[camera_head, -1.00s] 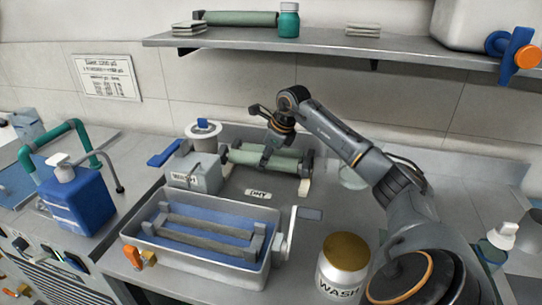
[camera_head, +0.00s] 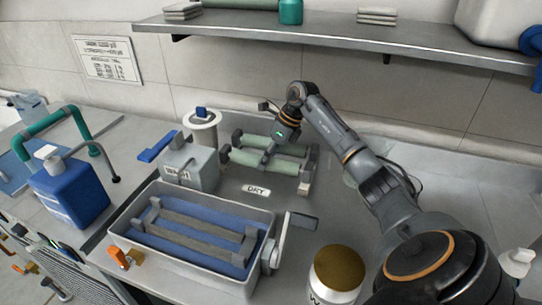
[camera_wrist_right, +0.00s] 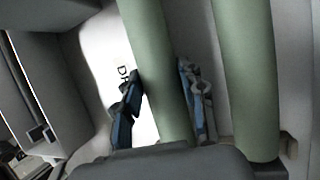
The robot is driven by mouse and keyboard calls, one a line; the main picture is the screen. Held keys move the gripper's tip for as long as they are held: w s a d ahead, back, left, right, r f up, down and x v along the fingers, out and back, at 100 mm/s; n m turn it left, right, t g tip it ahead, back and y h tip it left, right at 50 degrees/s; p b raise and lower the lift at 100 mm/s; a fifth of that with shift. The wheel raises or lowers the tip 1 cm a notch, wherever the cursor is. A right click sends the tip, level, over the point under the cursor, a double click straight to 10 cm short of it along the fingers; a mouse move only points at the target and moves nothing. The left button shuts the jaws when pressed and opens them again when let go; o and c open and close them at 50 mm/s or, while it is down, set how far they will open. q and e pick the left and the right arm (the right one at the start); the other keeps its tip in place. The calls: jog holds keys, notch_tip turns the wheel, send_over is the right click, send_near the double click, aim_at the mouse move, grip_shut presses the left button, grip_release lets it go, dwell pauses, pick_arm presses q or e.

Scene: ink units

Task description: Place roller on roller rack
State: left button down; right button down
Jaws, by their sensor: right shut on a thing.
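Two green rollers lie side by side on the roller rack (camera_head: 305,180), whose grey end holders stand on the sink counter behind the DRY label. My right gripper reaches down (camera_head: 269,153) over the rack. Its fingers, seen in the right wrist view (camera_wrist_right: 160,105), are shut on the near green roller (camera_head: 252,161), one on each side of its middle; it also shows in the wrist view (camera_wrist_right: 150,45). The far green roller (camera_head: 288,148) lies beside it, apart from the fingers, and shows on the right in the wrist view (camera_wrist_right: 245,80). My left gripper is out of view.
A grey tray (camera_head: 262,283) with blue inside and bars across it stands in front. A grey box (camera_head: 203,172) and a white round container (camera_head: 202,135) are left of the rack. A gold-lidded wash jar (camera_head: 338,270) stands by my right arm. A shelf (camera_head: 340,37) overhangs the back.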

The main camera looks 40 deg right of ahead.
jog(key=shift+s+a+r, duration=0.1)
jog(key=shift+a+r, duration=0.15)
jog(key=shift+a, duration=0.15)
jog(key=shift+f, duration=0.1)
jog(key=c, duration=1.2)
grip_release()
jog(key=shift+d+f, duration=0.15)
jog(key=shift+f, duration=0.05)
jog(key=o, duration=0.4)
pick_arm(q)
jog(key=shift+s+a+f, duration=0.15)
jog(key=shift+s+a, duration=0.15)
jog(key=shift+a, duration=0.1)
pick_arm(e)
jog(key=shift+r, duration=0.2)
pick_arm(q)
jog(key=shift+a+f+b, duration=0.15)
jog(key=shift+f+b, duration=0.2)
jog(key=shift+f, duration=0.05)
pick_arm(e)
jog(key=v, duration=1.2)
